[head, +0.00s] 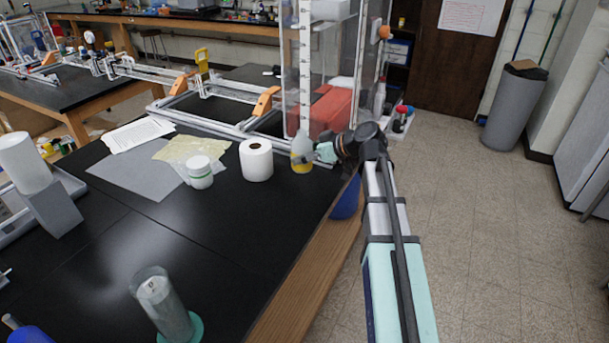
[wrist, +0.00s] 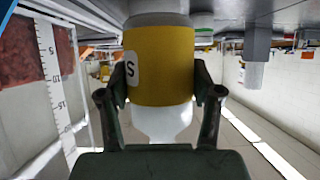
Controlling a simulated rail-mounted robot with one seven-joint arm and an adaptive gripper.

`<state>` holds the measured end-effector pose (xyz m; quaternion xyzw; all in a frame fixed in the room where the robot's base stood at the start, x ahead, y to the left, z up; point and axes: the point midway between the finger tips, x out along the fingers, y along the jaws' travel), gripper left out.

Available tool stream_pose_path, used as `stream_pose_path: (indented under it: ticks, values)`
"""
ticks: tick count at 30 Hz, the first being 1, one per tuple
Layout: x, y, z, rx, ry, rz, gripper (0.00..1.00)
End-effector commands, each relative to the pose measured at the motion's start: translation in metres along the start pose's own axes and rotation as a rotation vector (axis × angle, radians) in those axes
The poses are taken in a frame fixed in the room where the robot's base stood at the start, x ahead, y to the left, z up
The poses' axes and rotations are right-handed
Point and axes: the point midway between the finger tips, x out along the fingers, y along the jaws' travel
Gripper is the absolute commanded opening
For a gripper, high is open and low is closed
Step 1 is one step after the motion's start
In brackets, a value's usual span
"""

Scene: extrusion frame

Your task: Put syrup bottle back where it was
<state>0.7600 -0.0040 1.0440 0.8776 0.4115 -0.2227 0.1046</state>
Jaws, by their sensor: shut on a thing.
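The syrup bottle (head: 301,158) has a pale top and a yellow lower part. It is upright at the right side of the black table, beside the clear-walled extrusion frame. My gripper (head: 309,156) reaches it from the right. In the wrist view, which looks inverted, the fingers of my gripper (wrist: 160,85) are shut on both sides of the bottle's yellow label (wrist: 172,65), which bears a letter S. The bottle's white, narrowing end (wrist: 162,123) lies towards my palm side. I cannot tell whether its base touches the table.
A white paper roll (head: 256,160) stands just left of the bottle, with a white lidded jar (head: 199,172) farther left. A clear cylinder on a green base (head: 163,305) stands near the front. The middle of the black table (head: 190,235) is clear.

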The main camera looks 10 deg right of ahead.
Motion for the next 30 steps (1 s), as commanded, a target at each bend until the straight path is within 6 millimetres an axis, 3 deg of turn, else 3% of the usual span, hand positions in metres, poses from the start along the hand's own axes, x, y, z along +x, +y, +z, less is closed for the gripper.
stream_pose_path:
  ticks: [6, 16, 24, 30]
  values:
    - [0.017, 0.000, 0.031, 0.002, 0.001, 0.000, 0.23]
    - [0.026, 0.000, 0.048, 0.000, 0.001, 0.000, 0.23]
    - [0.040, 0.000, 0.073, 0.002, 0.001, 0.000, 0.23]
    - [0.041, 0.000, 0.075, 0.000, 0.002, 0.001, 0.23]
